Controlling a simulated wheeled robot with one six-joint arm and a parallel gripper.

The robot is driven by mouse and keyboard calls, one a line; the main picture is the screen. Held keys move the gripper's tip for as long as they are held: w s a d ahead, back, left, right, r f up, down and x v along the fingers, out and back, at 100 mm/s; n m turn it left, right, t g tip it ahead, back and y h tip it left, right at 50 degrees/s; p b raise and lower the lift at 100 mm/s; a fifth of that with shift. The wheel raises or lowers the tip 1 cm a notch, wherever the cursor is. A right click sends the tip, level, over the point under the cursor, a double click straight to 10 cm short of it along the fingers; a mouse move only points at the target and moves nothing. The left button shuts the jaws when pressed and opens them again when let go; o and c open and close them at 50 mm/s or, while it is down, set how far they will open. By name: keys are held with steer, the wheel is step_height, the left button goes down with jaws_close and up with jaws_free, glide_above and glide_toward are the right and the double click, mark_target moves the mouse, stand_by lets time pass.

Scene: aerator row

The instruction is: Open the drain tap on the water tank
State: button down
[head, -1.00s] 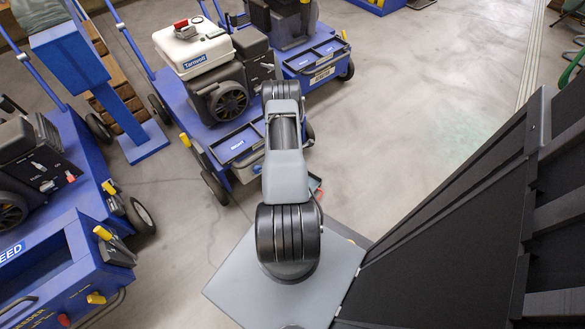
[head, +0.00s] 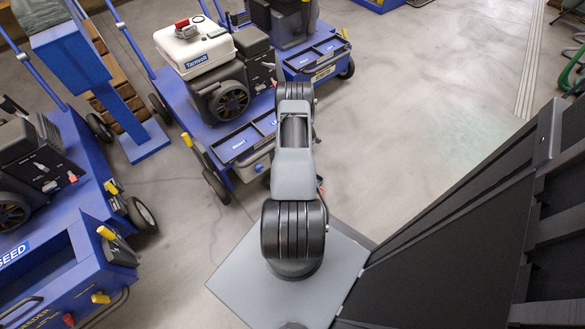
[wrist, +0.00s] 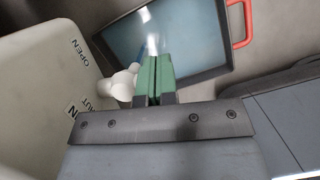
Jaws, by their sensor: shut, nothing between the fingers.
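In the wrist view a cream tank wall (wrist: 35,85) fills the left side, with the word OPEN printed higher and a partly hidden SHUT lower. A white tap (wrist: 122,84) with rounded lobes sticks out beside it, right of the lettering. My gripper (wrist: 154,62) has green fingers closed together with nothing between them. They are just right of the tap and overlap its edge in the picture; I cannot tell whether they touch it. In the head view my arm hides the gripper and the tap.
A blue-grey tray (wrist: 185,35) with a red handle (wrist: 242,22) lies beyond the fingers. In the head view, a blue wheeled machine with a white Tarnvolt tank (head: 192,48) stands ahead, another blue machine (head: 60,260) at left. Dark panels (head: 450,240) flank my right. Open floor (head: 410,100) lies right of my arm.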

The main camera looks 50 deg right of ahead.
steer(key=shift+s+d+f+b, duration=0.15)
steer(key=shift+d+f+b, duration=0.15)
steer(key=shift+b, duration=0.05)
stand_by(0.7)
steer(key=shift+r, duration=0.1)
steer(key=s+d+r+p, duration=0.1)
steer(key=d+r+p, duration=0.4)
steer(key=r, duration=0.6)
steer(key=s+d+r+p, duration=0.1)
steer(key=d+r+p, duration=0.3)
steer(key=r, duration=0.7)
steer(key=shift+s+d+r+p, duration=0.25)
steer(key=shift+d+p, duration=0.1)
steer(key=shift+p, duration=0.8)
